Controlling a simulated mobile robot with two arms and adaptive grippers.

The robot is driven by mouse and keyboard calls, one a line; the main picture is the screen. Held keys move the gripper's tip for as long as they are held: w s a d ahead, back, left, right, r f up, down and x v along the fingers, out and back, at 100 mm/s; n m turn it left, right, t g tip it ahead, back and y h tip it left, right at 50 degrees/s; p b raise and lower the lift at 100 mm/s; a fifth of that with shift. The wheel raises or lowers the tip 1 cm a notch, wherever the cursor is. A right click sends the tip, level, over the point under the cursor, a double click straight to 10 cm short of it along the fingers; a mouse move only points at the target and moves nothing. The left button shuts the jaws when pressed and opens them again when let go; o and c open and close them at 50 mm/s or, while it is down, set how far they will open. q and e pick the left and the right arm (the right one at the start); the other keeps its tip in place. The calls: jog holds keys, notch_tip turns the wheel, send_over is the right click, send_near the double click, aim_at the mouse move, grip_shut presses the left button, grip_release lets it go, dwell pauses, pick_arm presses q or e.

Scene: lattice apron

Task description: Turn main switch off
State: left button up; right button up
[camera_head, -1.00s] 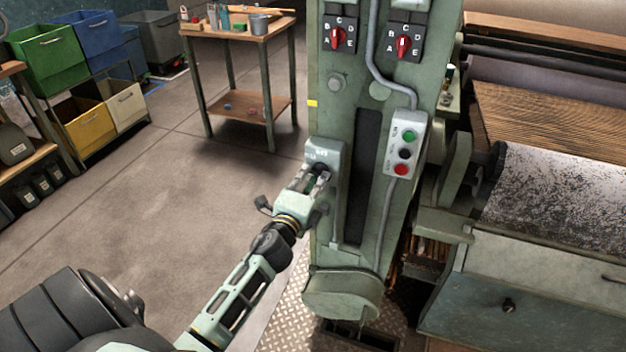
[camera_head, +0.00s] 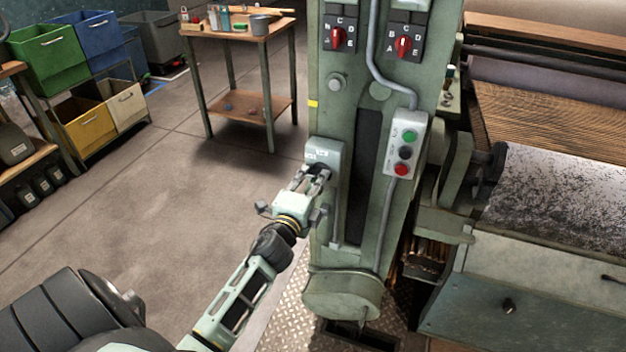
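The main switch box (camera_head: 325,152) is a small pale green box on the lower left front of the green machine column. A dark knob shows just at my fingertips on its face. My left gripper (camera_head: 317,178) reaches up to the box from the lower left, its fingers at the knob. The fingers appear somewhat apart. They cover much of the knob, so I cannot tell whether they grip it or how it is turned. My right gripper is not in view.
The green column (camera_head: 345,110) carries two red rotary selectors (camera_head: 338,37) (camera_head: 403,45) and a push-button box (camera_head: 404,145) with green, black and red buttons. A roller machine (camera_head: 560,190) stands at right. A workbench (camera_head: 240,30) and bins (camera_head: 80,120) stand behind open floor.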

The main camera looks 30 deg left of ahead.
pick_arm(q)
jog(key=shift+o, duration=1.3)
jog(key=v, duration=1.2)
jog(key=shift+f, duration=0.15)
